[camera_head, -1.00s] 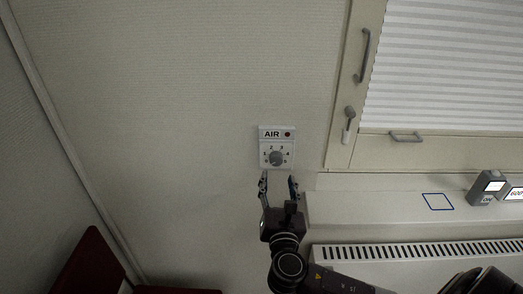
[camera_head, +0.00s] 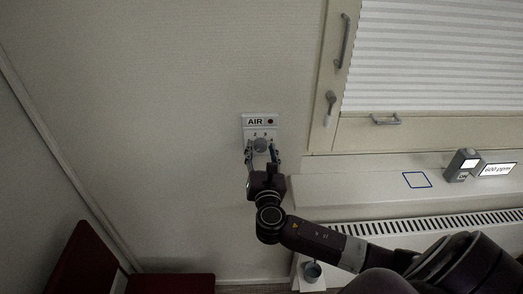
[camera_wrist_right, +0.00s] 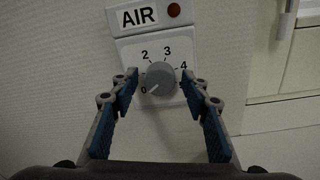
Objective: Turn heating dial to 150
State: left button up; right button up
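A grey round dial (camera_head: 260,145) sits on a white wall plate (camera_head: 247,133) labelled AIR; it also shows in the right wrist view (camera_wrist_right: 160,78). Its scale runs from 0 to 5, and its white mark points to the lower left, near 0. My right gripper (camera_head: 262,152) is in front of it with its fingers (camera_wrist_right: 159,82) apart, one tip on each side of the knob. I cannot tell if they touch it. No dial with a 150 mark is readable. A small grey knob (camera_head: 312,271) shows low by the radiator, its markings unreadable. My left gripper is not in view.
A window with a blind (camera_head: 430,55) and handles is at the upper right. Below it are a sill with a blue outlined square (camera_head: 417,180), a grey box (camera_head: 462,164), a 600 ppm display (camera_head: 498,169) and a radiator grille (camera_head: 440,222). A dark red chair (camera_head: 78,262) stands lower left.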

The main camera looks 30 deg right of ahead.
jog(key=c, duration=0.9)
jog(key=shift+f+m+b, duration=0.15)
jog(key=shift+m+b, duration=0.45)
jog(key=m+b, duration=0.2)
jog(key=m, duration=0.1)
jog(key=shift+f+b, duration=0.15)
jog(key=shift+b, duration=0.15)
jog(key=m+b, duration=0.4)
jog(key=m, duration=0.2)
jog(key=shift+d, duration=0.1)
jog(key=m+b, duration=0.4)
jog(key=m, duration=0.2)
jog(key=shift+f+h, duration=0.15)
jog(key=shift+h, duration=0.15)
jog(key=m+b, duration=0.2)
jog(key=m, duration=0.4)
jog(key=shift+b, duration=0.4)
